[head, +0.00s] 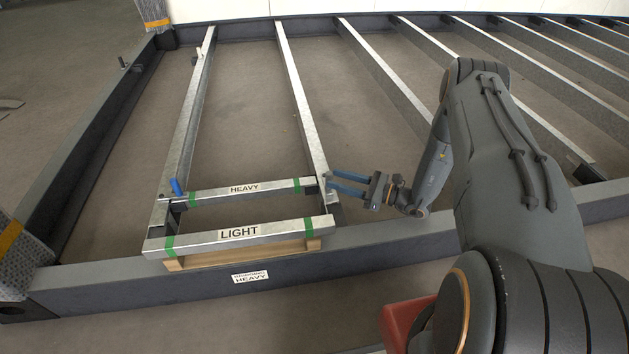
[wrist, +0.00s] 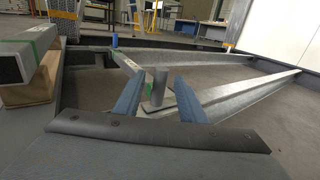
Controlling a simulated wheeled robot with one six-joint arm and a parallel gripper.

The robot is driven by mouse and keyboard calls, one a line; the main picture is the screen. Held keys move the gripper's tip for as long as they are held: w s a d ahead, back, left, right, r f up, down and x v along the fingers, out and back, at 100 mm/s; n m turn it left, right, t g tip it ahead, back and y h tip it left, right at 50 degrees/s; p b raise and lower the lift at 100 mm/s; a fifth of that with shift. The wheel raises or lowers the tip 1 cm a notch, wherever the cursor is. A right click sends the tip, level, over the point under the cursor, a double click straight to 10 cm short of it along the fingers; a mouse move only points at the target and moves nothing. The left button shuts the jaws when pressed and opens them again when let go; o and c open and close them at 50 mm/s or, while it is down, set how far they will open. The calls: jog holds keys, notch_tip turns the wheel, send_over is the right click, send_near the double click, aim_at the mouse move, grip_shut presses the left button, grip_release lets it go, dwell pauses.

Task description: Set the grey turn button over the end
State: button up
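The grey turn button shows in the wrist view as an upright grey post (wrist: 159,86) between my fingertips, with a gap to each finger. In the head view it is small beside the right end of the HEAVY bar (head: 278,186), and its angle is hard to tell. My gripper (head: 333,182) has its blue fingers spread at that bar end; they also show in the wrist view (wrist: 158,102). The HEAVY bar lies across between two long rails, with green tape near each end. Whether the button lies over the bar end cannot be told.
The LIGHT bar (head: 260,231) lies nearer, over a wooden block (head: 240,257) on the dark frame beam (head: 135,290). A blue handle (head: 176,187) stands at the HEAVY bar's left end. The floor between the rails is clear.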

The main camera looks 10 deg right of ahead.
jog(key=b+x, duration=0.2)
jog(key=x, duration=0.5)
jog(key=shift+w+a, duration=0.2)
jog(key=shift+w, duration=0.05)
jog(key=shift+c, duration=0.2)
jog(key=shift+f, duration=0.1)
grip_shut()
